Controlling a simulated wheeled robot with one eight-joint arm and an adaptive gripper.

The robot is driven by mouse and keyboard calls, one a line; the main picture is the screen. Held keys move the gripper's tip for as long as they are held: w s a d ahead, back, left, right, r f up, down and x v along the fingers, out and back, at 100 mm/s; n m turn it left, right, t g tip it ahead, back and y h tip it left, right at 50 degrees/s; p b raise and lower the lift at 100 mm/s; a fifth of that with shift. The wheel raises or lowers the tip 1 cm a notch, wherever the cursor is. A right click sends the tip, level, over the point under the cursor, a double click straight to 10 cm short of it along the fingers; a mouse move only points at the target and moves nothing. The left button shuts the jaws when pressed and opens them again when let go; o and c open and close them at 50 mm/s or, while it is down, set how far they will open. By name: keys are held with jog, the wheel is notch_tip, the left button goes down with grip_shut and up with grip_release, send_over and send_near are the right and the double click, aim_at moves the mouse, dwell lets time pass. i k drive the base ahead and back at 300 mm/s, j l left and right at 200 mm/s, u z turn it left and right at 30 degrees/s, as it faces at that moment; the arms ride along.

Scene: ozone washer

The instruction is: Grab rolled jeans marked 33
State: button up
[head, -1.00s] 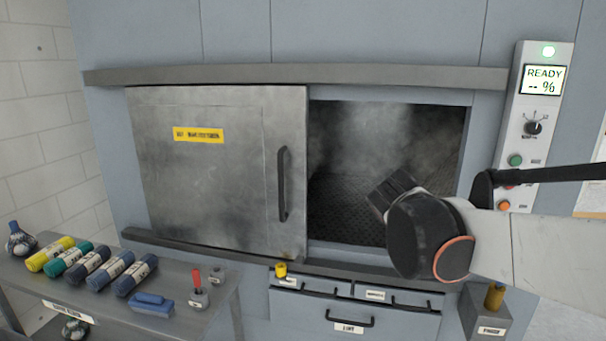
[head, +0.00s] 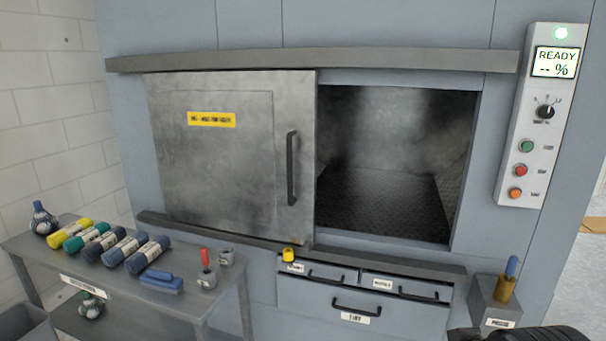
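Several rolled bundles with white label bands lie side by side on the grey table at the lower left: a yellow roll (head: 69,232), a green roll (head: 86,237), a dark navy roll (head: 103,247), a blue roll (head: 125,250) and another dark blue roll (head: 148,254). The labels are too small to read, so I cannot tell which roll is marked 33. A dark part of my own arm shows at the bottom right edge, far from the rolls. My gripper's fingers are not visible.
The grey table (head: 200,300) also holds a blue brush (head: 161,281), a red-handled stamp (head: 206,271) and a dark round bottle (head: 43,220). The washer's sliding door (head: 230,150) covers the left side; its chamber (head: 385,195) is open. Drawers (head: 340,302) sit below.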

aim_at(128, 247)
jog(key=u, duration=1.45)
jog(key=z, duration=0.85)
jog(key=i+j+z, duration=0.2)
jog(key=j+z, duration=0.3)
jog(key=j, duration=0.15)
jog(key=j+z, duration=0.45)
jog(key=j, duration=0.25)
jog(key=j+z, duration=0.5)
jog(key=j, duration=0.2)
jog(key=k+j, duration=0.1)
jog(key=j, duration=0.5)
jog(key=k+j, duration=0.1)
jog(key=j, duration=0.45)
jog(key=k+j, duration=0.1)
jog(key=j, duration=0.5)
jog(key=k+j+u, duration=0.1)
jog(key=j, duration=0.5)
jog(key=i+j+z, duration=0.1)
jog(key=z, duration=0.15)
jog(key=j, duration=0.1)
